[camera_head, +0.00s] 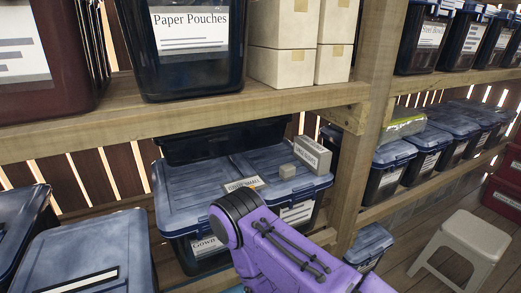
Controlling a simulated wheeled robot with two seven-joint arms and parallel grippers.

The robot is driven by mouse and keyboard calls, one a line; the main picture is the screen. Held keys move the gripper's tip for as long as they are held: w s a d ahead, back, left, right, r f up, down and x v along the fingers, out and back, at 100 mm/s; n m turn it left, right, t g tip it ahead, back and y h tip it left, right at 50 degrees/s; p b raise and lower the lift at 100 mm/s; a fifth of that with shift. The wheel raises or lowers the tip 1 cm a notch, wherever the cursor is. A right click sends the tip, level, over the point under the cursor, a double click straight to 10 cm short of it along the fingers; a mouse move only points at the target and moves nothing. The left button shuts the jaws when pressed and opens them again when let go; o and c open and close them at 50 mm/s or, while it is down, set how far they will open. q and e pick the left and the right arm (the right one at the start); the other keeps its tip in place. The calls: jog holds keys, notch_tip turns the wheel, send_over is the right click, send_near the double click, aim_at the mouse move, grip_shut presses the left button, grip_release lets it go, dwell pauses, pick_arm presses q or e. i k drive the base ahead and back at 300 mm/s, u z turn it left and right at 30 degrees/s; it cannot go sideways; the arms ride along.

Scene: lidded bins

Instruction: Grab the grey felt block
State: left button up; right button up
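I cannot tell for sure which is felt; the small one is plain and matt. A purple arm of mine reaches in from the bottom right, its rounded dark joint in front of the bin. Neither gripper shows in this view.
A small white card (244,184) lies on the same lid, left of the block. The upper shelf board (180,110) runs above the bin, and a wooden post (362,130) stands to the right. A white stool (462,245) is on the floor at right.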

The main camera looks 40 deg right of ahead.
aim_at(287, 171)
jog(key=k, duration=1)
jog(key=u, duration=0.75)
jog(key=i, duration=0.8)
jog(key=z, duration=2.8)
jog(key=i, duration=0.45)
jog(key=z, duration=0.9)
jog(key=i, duration=0.85)
jog(key=u, duration=0.55)
jog(key=i, duration=0.7)
jog(key=u, duration=0.6)
